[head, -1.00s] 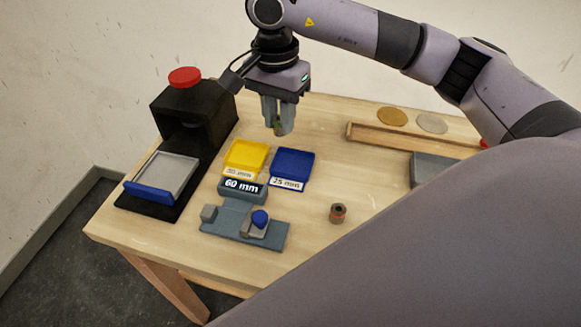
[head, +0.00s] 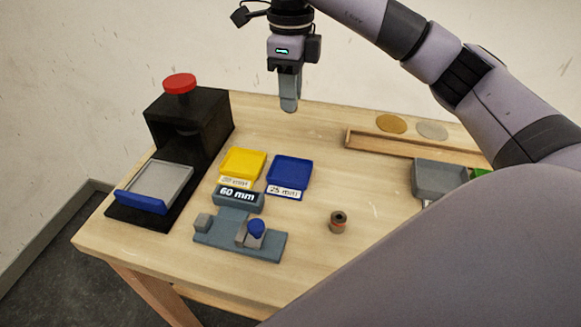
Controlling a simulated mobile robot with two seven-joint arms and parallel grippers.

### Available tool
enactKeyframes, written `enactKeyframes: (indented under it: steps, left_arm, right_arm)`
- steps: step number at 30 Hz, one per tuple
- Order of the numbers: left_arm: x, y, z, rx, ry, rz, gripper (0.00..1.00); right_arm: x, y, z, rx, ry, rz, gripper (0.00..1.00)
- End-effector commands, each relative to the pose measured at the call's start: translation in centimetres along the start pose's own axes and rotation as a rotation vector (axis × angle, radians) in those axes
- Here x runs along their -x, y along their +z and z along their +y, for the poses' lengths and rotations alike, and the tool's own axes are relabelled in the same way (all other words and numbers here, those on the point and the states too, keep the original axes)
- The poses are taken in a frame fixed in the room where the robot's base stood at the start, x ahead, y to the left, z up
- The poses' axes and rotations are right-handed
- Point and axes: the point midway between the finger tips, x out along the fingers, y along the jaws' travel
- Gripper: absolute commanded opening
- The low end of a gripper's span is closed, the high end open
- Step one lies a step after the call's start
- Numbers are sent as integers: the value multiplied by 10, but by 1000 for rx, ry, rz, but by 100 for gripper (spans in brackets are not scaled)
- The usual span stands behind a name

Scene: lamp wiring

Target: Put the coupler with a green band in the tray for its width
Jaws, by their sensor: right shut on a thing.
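My right gripper (head: 289,106) is shut and hangs fingers down above the back of the table, behind the trays. It holds the coupler with a green band; a bit of green showed between the fingertips a second ago, but the fingers hide it now. The yellow tray (head: 256,166) has a label that is hard to read. The blue tray (head: 290,171) beside it, on the right, is labelled 25 mm. Both trays look empty. A grey measuring gauge (head: 215,242) with a blue knob stands in front, its display (head: 238,196) reading 60 mm. My left gripper is not in view.
A coupler with a reddish band (head: 338,223) stands right of the gauge. A black press (head: 190,122) with a red button is at the left. A wooden channel (head: 390,147), two discs and a grey bin (head: 439,178) are at the right. My arm covers the lower right.

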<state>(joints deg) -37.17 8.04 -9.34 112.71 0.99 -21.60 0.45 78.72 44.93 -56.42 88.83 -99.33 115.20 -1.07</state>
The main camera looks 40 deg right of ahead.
Motion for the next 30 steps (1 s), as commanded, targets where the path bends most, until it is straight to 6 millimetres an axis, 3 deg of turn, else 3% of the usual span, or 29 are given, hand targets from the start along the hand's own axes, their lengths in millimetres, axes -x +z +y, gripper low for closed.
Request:
enactKeyframes:
  steps: [1, 12, 16, 23, 30]
  left_arm:
    - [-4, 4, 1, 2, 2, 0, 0]
    - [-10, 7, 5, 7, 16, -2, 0]
    - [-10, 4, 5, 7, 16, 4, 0]
    - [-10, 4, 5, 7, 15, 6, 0]
    - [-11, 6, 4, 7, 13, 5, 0]
  right_arm:
    - [-18, 0, 1, 3, 5, 3, 0]
    - [-100, 0, 1, 3, 2, 4, 0]
    - [-119, 0, 1, 4, 1, 1, 0]
    - [-134, 0, 1, 4, 1, 1, 0]
    - [-168, 0, 0, 4, 1, 1, 0]
